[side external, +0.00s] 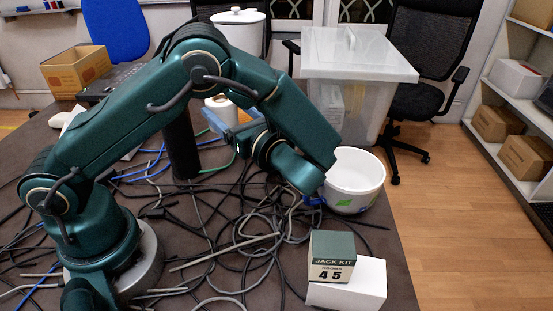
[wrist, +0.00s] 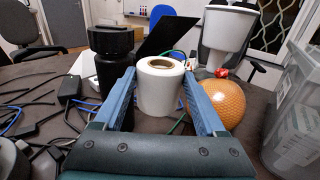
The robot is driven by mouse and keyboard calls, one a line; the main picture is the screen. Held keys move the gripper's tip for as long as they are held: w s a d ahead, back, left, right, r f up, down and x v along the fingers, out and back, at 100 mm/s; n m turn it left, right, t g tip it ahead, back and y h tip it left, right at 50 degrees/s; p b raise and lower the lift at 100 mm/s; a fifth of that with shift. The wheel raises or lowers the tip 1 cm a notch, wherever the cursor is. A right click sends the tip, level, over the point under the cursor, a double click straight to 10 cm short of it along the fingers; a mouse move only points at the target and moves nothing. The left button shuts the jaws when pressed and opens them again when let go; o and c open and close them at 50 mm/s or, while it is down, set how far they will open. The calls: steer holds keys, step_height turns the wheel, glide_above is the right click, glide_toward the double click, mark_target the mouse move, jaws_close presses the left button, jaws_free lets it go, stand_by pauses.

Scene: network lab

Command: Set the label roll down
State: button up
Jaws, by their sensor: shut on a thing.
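The label roll is a white cylinder with a brown core. In the wrist view the label roll (wrist: 160,88) stands upright between the blue fingers of my gripper (wrist: 160,92). My gripper is shut on it, one finger at each side. In the side external view the label roll (side external: 221,107) shows behind my arm, partly hidden, with the blue fingers of my gripper (side external: 222,121) around it. Its lower end is hidden there, and I cannot tell whether it touches the table.
A black cylinder (wrist: 114,70) stands left of the roll, an orange ball (wrist: 215,101) right of it. Tangled cables (side external: 215,235) cover much of the table. A white bucket (side external: 354,183), a jack kit box (side external: 332,252) and a clear bin (side external: 352,75) are to the right.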

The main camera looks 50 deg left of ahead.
step_height(320, 180, down, 9)
steer(key=shift+r, duration=0.1)
stand_by(0.3)
steer(key=a, duration=1.1)
steer(key=w+a, duration=0.1)
steer(key=a, duration=0.4)
steer(key=shift+w+a, duration=0.1)
steer(key=shift+a, duration=0.25)
steer(key=shift+a+f, duration=0.35)
steer(key=shift+f, duration=0.2)
steer(key=shift+a+f, duration=0.3)
steer(key=shift+f, duration=0.75)
steer(key=shift+f, duration=0.2)
